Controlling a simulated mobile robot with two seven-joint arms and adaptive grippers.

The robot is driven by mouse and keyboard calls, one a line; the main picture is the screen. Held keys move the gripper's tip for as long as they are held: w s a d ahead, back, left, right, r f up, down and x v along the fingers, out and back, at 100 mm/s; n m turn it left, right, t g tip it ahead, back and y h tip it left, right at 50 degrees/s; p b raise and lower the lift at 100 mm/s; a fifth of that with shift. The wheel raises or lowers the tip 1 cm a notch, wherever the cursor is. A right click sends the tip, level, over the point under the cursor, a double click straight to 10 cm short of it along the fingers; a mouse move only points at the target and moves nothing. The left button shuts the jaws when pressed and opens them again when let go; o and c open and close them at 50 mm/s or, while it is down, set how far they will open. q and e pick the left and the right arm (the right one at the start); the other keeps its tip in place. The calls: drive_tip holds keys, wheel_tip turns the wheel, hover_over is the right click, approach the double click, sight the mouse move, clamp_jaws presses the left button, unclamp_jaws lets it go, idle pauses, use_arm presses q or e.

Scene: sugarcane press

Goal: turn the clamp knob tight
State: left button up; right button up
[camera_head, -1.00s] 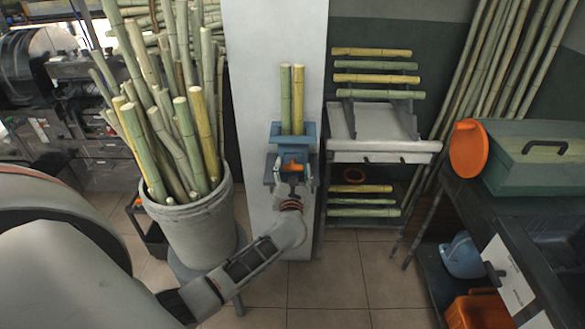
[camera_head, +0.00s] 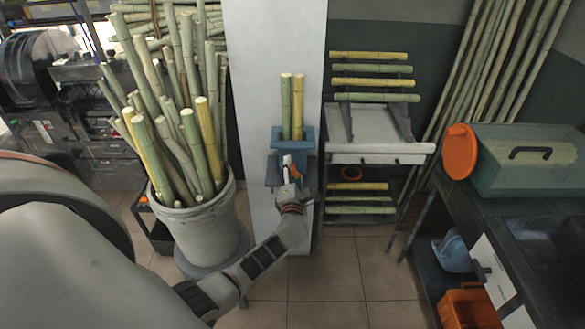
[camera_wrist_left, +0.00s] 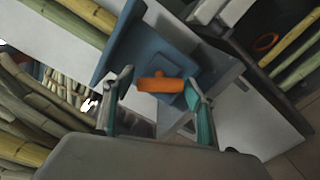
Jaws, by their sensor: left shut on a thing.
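The orange clamp knob (camera_head: 296,173) sits on the front of the blue clamp (camera_head: 305,142) on the light pillar. Two upright canes (camera_head: 286,105) stand in the clamp. In the left wrist view the knob (camera_wrist_left: 160,85) is a short orange bar in front of the blue clamp body (camera_wrist_left: 130,45). My left gripper (camera_head: 289,166) is at the knob and shut on it. In the left wrist view its two fingers (camera_wrist_left: 160,92) stand on either side of the bar, near its ends. In the head view the gripper partly hides the knob. My right gripper is not in view.
A grey bucket (camera_head: 202,228) full of canes stands left of my left forearm. A rack (camera_head: 350,148) with several canes stands right of the pillar. Floor is clear between rack and bench.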

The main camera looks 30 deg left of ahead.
use_arm(q)
drive_tip(key=m+p, duration=0.1)
drive_tip(key=m, duration=0.2)
drive_tip(key=shift+r+m+p, duration=0.15)
drive_tip(key=shift+m+p, duration=0.15)
drive_tip(key=shift+p, duration=0.1)
drive_tip(key=shift+m, duration=0.4)
drive_tip(key=shift+m+p, duration=0.45)
drive_tip(key=shift+m, duration=0.85)
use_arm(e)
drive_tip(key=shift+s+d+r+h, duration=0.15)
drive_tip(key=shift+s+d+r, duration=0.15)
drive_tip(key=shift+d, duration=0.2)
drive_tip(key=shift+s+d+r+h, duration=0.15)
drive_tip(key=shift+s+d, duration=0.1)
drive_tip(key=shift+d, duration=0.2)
use_arm(q)
drive_tip(key=shift+p, duration=0.3)
drive_tip(key=o, duration=1.1)
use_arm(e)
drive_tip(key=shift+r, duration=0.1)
use_arm(q)
drive_tip(key=shift+s+f, duration=0.1)
drive_tip(key=shift+f, duration=0.15)
